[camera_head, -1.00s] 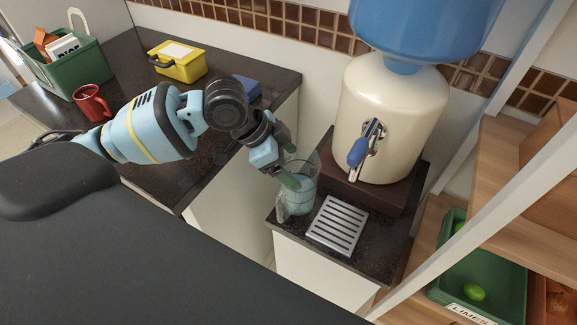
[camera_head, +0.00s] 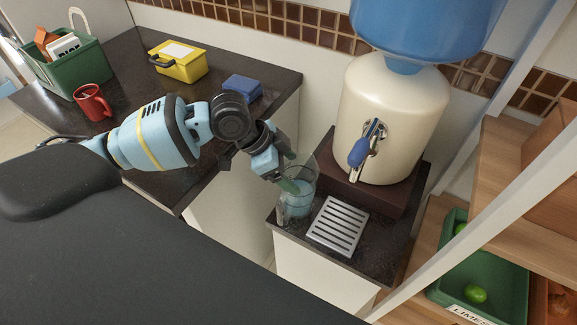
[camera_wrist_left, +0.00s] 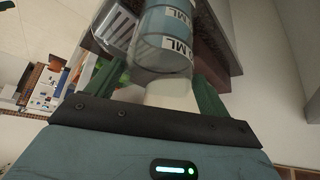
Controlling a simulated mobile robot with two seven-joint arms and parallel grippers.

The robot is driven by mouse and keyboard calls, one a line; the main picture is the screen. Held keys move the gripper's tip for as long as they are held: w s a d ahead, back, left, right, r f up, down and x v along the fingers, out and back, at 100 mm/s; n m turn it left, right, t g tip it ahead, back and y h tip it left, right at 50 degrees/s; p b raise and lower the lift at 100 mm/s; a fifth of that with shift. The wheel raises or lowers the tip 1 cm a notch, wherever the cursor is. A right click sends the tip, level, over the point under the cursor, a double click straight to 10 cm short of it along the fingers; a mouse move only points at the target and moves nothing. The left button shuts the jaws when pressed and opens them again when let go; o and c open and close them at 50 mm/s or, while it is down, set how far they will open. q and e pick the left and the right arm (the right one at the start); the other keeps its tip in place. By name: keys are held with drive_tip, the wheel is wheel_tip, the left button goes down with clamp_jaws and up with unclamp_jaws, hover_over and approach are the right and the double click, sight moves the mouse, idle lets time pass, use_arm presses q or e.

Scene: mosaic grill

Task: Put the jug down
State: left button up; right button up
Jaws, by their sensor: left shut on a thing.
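The clear jug (camera_head: 301,199) holds pale blue liquid and looks upright at the left end of the small dark counter, left of the metal drip tray. I cannot tell for sure whether its base touches the counter. My left gripper (camera_head: 288,184) is shut on the jug from its left side. In the left wrist view the jug (camera_wrist_left: 165,50), with white "ML" labels, sits between the green fingers of my left gripper (camera_wrist_left: 160,92). The grip itself is partly hidden. My right gripper is not in view.
A cream water dispenser (camera_head: 392,118) with a blue tap stands behind the drip tray (camera_head: 338,226). A gap separates this counter from the left worktop, which holds a red mug (camera_head: 92,102), yellow box (camera_head: 180,65), blue block (camera_head: 242,88) and green basket (camera_head: 68,75).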

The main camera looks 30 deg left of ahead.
use_arm(q)
drive_tip(key=o, duration=2)
drive_tip(key=shift+f, duration=0.1)
drive_tip(key=p+v, duration=0.1)
drive_tip(key=v, duration=1.1)
drive_tip(key=shift+c, duration=0.3)
